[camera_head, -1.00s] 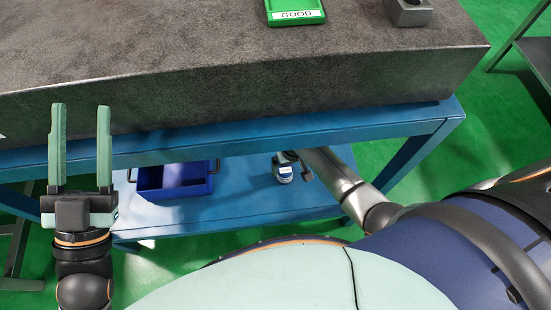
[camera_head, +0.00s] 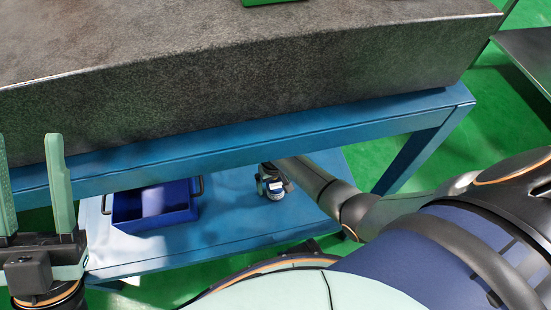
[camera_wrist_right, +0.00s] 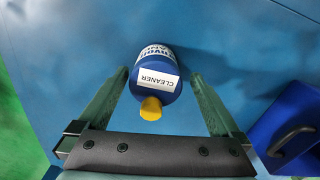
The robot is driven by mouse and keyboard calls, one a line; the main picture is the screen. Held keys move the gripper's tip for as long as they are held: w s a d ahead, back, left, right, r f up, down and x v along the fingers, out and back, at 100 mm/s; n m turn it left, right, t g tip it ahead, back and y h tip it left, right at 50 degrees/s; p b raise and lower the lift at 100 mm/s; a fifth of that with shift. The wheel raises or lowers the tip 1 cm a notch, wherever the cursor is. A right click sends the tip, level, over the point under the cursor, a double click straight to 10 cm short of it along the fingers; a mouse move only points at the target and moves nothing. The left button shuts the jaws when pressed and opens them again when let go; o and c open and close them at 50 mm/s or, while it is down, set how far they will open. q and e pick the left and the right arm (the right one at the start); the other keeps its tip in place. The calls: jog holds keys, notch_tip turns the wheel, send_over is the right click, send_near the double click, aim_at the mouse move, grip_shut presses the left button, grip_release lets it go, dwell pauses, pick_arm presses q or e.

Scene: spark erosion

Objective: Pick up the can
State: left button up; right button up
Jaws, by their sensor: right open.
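The can is blue with a white CLEANER label and a yellow cap. In the head view the can (camera_head: 277,193) is small, on the blue lower shelf under the table, partly covered by my right gripper (camera_head: 268,178). In the right wrist view the can (camera_wrist_right: 157,75) lies between the two fingers of my right gripper (camera_wrist_right: 160,76), which are open with a gap on each side. My left gripper (camera_head: 32,165) is open and empty at the left edge of the head view, in front of the blue table frame, far from the can.
A blue bin (camera_head: 128,218) with handles stands on the lower shelf (camera_head: 225,222), left of the can; it also shows in the right wrist view (camera_wrist_right: 275,118). The thick stone slab (camera_head: 250,85) and blue table frame (camera_head: 300,135) overhang the shelf. Shelf between bin and can is clear.

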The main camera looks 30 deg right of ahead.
aim_at(275, 189)
jog(key=f+b, duration=0.2)
jog(key=f, duration=0.1)
jog(key=f+b, duration=0.1)
jog(key=shift+w+d+f, duration=0.1)
jog(key=shift+d+f, duration=0.1)
jog(key=shift+d, duration=0.05)
jog(key=shift+c, duration=0.2)
grip_shut()
dwell(0.3)
jog(key=shift+r, duration=0.1)
